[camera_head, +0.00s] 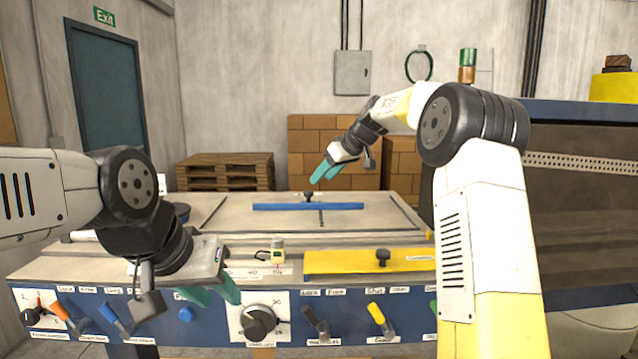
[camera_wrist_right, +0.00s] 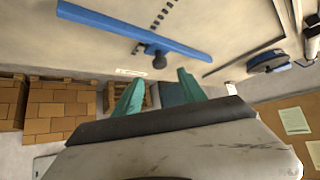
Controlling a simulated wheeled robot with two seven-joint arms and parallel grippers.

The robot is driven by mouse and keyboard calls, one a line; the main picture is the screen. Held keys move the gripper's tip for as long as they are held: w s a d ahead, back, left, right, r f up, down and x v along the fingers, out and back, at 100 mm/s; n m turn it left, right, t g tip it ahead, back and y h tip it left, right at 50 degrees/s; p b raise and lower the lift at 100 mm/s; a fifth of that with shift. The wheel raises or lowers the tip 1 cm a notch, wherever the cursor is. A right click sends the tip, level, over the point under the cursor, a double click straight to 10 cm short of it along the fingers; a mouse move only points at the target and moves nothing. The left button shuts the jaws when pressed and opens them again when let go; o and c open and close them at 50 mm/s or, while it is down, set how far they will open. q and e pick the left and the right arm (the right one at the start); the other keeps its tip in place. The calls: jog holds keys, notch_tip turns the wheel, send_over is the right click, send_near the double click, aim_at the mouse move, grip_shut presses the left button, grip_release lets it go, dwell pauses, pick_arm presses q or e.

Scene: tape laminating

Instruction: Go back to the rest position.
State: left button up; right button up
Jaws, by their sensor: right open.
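My left gripper (camera_head: 216,294) hangs over the front control panel at the left, its two teal fingers a little apart and empty. My right gripper (camera_head: 324,173) reaches over the worktable (camera_head: 225,215), above and behind a blue bar (camera_head: 275,207) with a black knob. It is open and empty. In the right wrist view its teal fingers (camera_wrist_right: 160,93) are spread, with nothing between them. The blue bar (camera_wrist_right: 110,24) lies on the tabletop there, apart from the fingers.
A yellow plate (camera_head: 340,263) with a black knob lies at the table's front right. A small yellow-and-white device (camera_head: 278,250) stands left of it. The panel below has a large dial (camera_head: 259,321) and several levers. A pallet stack (camera_head: 225,171) and boxes (camera_head: 403,165) stand behind.

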jog(key=s+d+r+m+h, duration=0.1)
jog(key=s+d+m, duration=0.15)
jog(key=s, duration=0.85)
jog(key=s+d+r+m+h, duration=0.1)
jog(key=s+d+r+m, duration=0.15)
jog(key=s, duration=0.95)
jog(key=s+d+f+m+h, duration=0.1)
jog(key=s+f, duration=0.4)
jog(key=s, duration=0.5)
jog(key=s+d+f+m+h, duration=0.1)
jog(key=s+d+f+m, duration=0.1)
jog(key=s+f, duration=0.4)
jog(key=s+d, duration=0.1)
jog(key=s, duration=0.4)
jog(key=shift+s+d, duration=0.2)
